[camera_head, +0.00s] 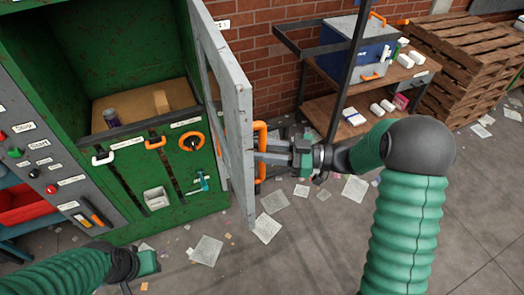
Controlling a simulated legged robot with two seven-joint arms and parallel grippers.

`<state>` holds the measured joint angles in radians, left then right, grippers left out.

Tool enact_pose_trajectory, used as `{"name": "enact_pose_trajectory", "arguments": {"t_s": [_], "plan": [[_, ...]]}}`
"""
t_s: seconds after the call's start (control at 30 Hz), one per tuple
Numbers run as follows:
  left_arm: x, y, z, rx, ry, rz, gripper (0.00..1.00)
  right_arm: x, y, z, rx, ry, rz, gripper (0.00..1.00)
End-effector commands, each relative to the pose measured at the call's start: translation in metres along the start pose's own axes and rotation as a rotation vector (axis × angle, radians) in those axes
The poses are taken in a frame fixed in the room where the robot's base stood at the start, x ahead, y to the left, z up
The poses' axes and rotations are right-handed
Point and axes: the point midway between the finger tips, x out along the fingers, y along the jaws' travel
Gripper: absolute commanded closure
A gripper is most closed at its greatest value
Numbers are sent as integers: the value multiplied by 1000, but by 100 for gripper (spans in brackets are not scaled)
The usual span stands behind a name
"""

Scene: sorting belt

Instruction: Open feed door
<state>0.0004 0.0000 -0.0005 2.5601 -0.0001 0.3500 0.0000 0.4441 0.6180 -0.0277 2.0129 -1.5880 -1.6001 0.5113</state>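The feed door (232,110) is a worn grey framed panel hinged on the green machine (145,205). It stands swung out from the machine, and the compartment behind it shows open. An orange handle (261,150) is on the door's outer side. My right gripper (262,151) reaches in from the right with its fingers at the handle. Whether the fingers are closed around it is hard to tell. My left gripper (146,264) is low at the front left, apart from the machine, with its fingers mostly hidden.
A control panel (40,160) with buttons is at left. A wooden workbench (385,90) and stacked pallets (465,60) stand behind right. Papers litter the floor (310,240).

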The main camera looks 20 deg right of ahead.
Motion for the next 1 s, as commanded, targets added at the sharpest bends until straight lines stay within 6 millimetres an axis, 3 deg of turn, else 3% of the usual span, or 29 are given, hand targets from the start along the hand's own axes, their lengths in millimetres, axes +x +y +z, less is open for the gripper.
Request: {"name": "enact_pose_trajectory", "arguments": {"t_s": [0.1,0.67,0.77,1.0], "plan": [[0,0,0,1,0,0,64,-1,0,0,1,0,0,60],[2,0,0,1,0,0,64,-1,-2,1,-2,-2,0,60],[8,0,2,1,0,0,64,-16,0,3,-3,-1,2,60],[30,0,7,1,0,0,64,-84,3,8,0,0,6,60]]}}
